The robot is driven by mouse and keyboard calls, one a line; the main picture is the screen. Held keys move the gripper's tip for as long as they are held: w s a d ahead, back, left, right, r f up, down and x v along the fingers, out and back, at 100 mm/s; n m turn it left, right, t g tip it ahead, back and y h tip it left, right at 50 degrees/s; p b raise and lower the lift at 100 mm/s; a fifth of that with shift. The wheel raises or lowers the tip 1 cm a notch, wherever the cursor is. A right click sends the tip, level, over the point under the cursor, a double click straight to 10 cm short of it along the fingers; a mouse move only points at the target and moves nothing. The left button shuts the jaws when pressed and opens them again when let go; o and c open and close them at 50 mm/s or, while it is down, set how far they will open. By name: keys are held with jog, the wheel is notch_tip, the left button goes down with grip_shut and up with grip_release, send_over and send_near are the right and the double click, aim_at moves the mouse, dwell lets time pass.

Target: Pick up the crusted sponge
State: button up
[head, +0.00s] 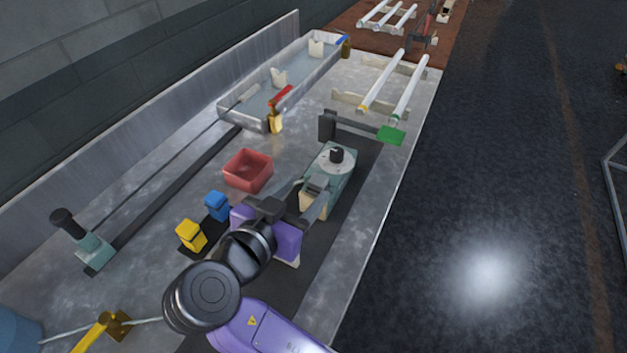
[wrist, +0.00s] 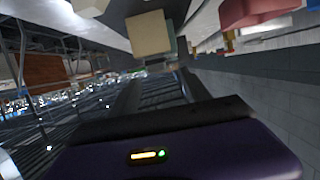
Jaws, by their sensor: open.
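My gripper (head: 312,190) is open, its two grey fingers reaching from the purple wrist toward a teal fixture. A cream block (head: 312,204) shows at the fingers, against the near end of the fixture. It also shows in the wrist view as a pale block (wrist: 150,33) near the top. I cannot tell for sure that this block is the crusted sponge; no crust is clear on it. Contact between fingers and block cannot be made out. My wrist hides part of the bench below the block.
The teal fixture (head: 343,178) with a black knob stands just beyond the gripper. A red tray (head: 248,171), a blue block (head: 217,206) and a yellow block (head: 191,235) lie to the left. Glass tubes (head: 410,88) rest on racks behind. The bench's right edge is close.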

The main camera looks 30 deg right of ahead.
aim_at(316, 182)
jog(key=shift+p+x, duration=0.7)
jog(key=shift+x, duration=2.45)
jog(key=shift+s+d+f, duration=0.1)
jog(key=shift+s, duration=0.05)
grip_shut()
